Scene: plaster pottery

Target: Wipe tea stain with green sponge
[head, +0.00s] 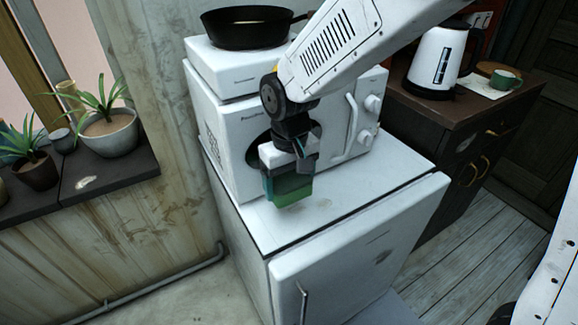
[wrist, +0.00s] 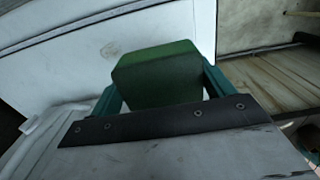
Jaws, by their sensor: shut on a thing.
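The green sponge (head: 289,192) is held in my gripper (head: 287,172) at the front of the white microwave, low over the white fridge top (head: 345,205). In the wrist view the sponge (wrist: 158,72) sits between the two teal fingers of my gripper (wrist: 160,88), which is shut on it. I cannot tell whether the sponge touches the fridge top. The surface under the sponge is hidden.
The microwave (head: 240,125) stands behind the sponge, with a black pan (head: 247,28) on the white unit above. A brown cabinet (head: 455,105) at right bears a white kettle (head: 438,60) and a green cup (head: 503,79). Potted plants (head: 108,130) stand on the left sill.

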